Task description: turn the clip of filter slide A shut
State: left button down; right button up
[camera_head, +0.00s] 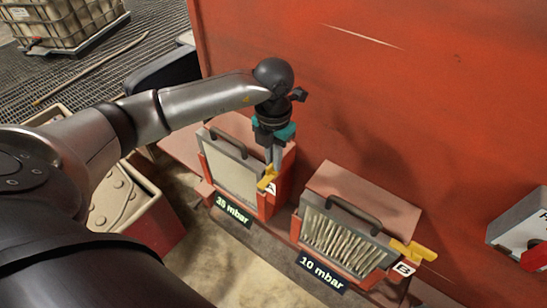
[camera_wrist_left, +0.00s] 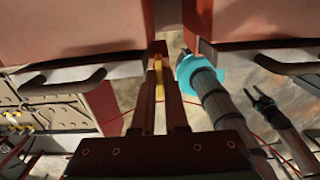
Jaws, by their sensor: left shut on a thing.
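Filter slide A (camera_head: 232,172) is a pale panel in a red housing, with a dark handle on top. Its yellow clip (camera_head: 267,181) is at the right edge beside the letter A. My left gripper (camera_head: 272,165) comes down from above and is shut on this clip. In the left wrist view the yellow clip (camera_wrist_left: 158,84) shows as a narrow strip between the fingers (camera_wrist_left: 158,98). It looks roughly in line with them; the fingers hide part of it, so its exact angle cannot be told.
Filter slide B (camera_head: 340,240) stands to the right; its yellow clip (camera_head: 412,250) sticks out to the right. A red wall (camera_head: 400,100) rises close behind. A grey box (camera_head: 520,228) is at far right. In the left wrist view, dark arm-like parts (camera_wrist_left: 220,108) lie right of my fingers.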

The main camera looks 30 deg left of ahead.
dwell(0.6)
pick_arm(q)
jog(key=m+b, duration=0.3)
jog(key=m, duration=0.1)
jog(key=shift+f+m+b, duration=0.1)
jog(key=shift+m+b, duration=0.2)
jog(key=shift+m, duration=0.1)
jog(key=m+b, duration=0.3)
jog(key=m, duration=0.1)
jog(key=shift+m, duration=0.3)
jog(key=m+b, duration=0.3)
jog(key=m, duration=0.1)
jog(key=shift+m+b, duration=1.2)
jog(key=shift+m, duration=1.2)
jog(key=c, duration=0.9)
grip_release()
jog(key=shift+c, duration=0.2)
jog(key=shift+r, duration=0.25)
